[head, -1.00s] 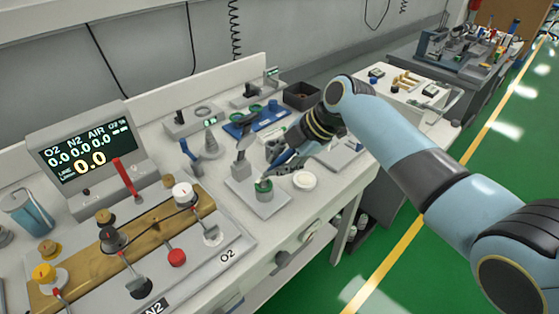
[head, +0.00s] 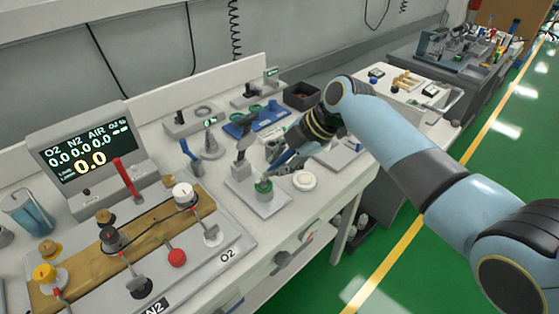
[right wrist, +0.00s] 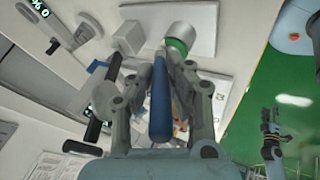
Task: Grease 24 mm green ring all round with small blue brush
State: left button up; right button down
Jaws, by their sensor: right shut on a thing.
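The green ring (head: 264,185) sits around an upright round post on a pale square plate (head: 266,207). It also shows in the right wrist view (right wrist: 177,46). My right gripper (head: 280,162) is shut on the small blue brush (right wrist: 160,100). In the right wrist view the handle points toward the camera and the brush's far end is beside the ring's left side. I cannot tell whether the bristles touch the ring. Any grease on the ring is too small to make out. A part that looks like my left gripper (right wrist: 271,128) shows at lower right there; its jaw state is unclear.
A round white dish (head: 304,180) stands close to the right of the plate. A grey block with a dark handle (head: 241,165) stands behind it. A blue tray with green rings (head: 257,121) lies farther back. The gas panel (head: 170,245) fills the left front.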

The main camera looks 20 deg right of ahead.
jog(key=shift+r+p, duration=2.95)
jog(key=shift+r, duration=0.6)
pick_arm(q)
notch_tip(320, 180, up, 6)
jog(key=shift+f, duration=0.1)
pick_arm(e)
jog(key=shift+f, duration=0.1)
